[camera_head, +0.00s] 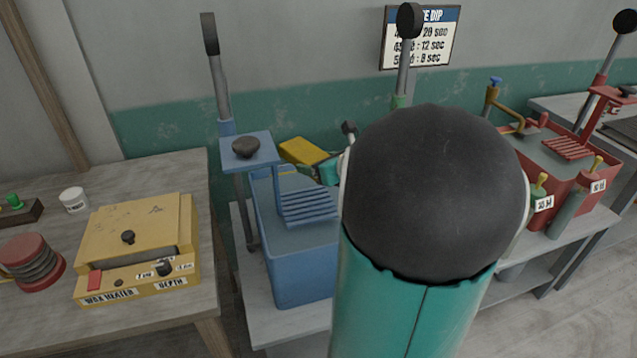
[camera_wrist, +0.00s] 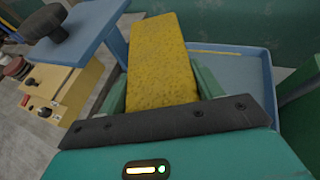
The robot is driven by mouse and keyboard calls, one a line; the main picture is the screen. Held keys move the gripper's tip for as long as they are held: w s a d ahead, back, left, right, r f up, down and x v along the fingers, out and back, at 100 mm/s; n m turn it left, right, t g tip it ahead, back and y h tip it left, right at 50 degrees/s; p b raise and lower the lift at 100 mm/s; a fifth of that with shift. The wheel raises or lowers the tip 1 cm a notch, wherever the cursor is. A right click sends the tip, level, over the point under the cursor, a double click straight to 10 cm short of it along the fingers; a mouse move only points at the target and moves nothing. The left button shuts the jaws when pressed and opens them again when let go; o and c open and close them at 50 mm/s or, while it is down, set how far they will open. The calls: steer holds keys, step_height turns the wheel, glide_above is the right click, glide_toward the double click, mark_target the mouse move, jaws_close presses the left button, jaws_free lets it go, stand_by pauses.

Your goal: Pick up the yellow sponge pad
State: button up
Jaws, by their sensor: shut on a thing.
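The yellow sponge pad (camera_wrist: 159,55) is a rough, block-shaped pad in the middle of the wrist view. My gripper (camera_wrist: 162,88) is shut on it, with one green finger against each long side. The pad's far end sticks out beyond the fingers. In the head view the pad (camera_head: 303,151) shows just right of the blue raised plate, over the back of the blue tank. My arm hides much of the gripper there. I cannot tell whether the pad touches the tank below it.
The blue tank (camera_head: 300,262) has a slatted rack and a raised plate (camera_head: 262,152) with a dark knob, close to the pad. A yellow wax heater box (camera_head: 140,240) stands on the left table. A red tank (camera_head: 590,208) stands at right. The wall is behind.

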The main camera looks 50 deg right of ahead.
step_height(320, 180, up, 12)
stand_by(0.4)
